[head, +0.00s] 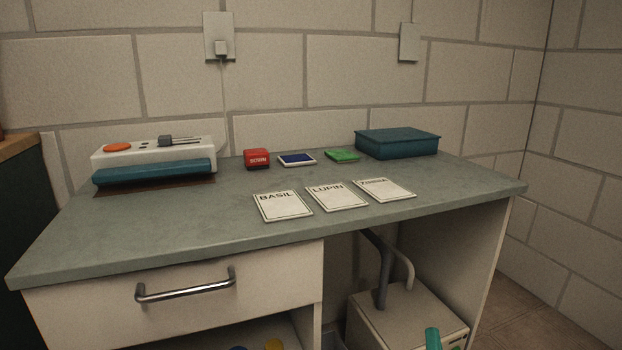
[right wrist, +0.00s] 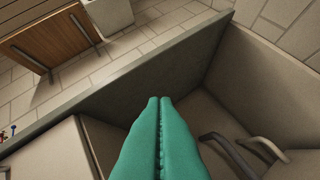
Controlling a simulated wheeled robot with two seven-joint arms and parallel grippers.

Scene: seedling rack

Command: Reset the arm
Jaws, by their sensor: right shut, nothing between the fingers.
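My right gripper (head: 433,338) shows only as a teal fingertip at the bottom edge of the head view, low in front of the open bay under the bench. In the right wrist view its two teal fingers (right wrist: 159,102) lie against each other, shut with nothing between them. The bench (head: 225,222) has a grey-green top. Its edge crosses the right wrist view beyond the fingertips. My left gripper is in neither view.
The bench top holds a white machine (head: 150,152), a red block (head: 257,159), a blue pad (head: 297,160), a green item (head: 342,155), a teal box (head: 398,144) and three cards (head: 336,197). A pale box (head: 400,315) with hoses stands below. The drawer (head: 180,290) is closed.

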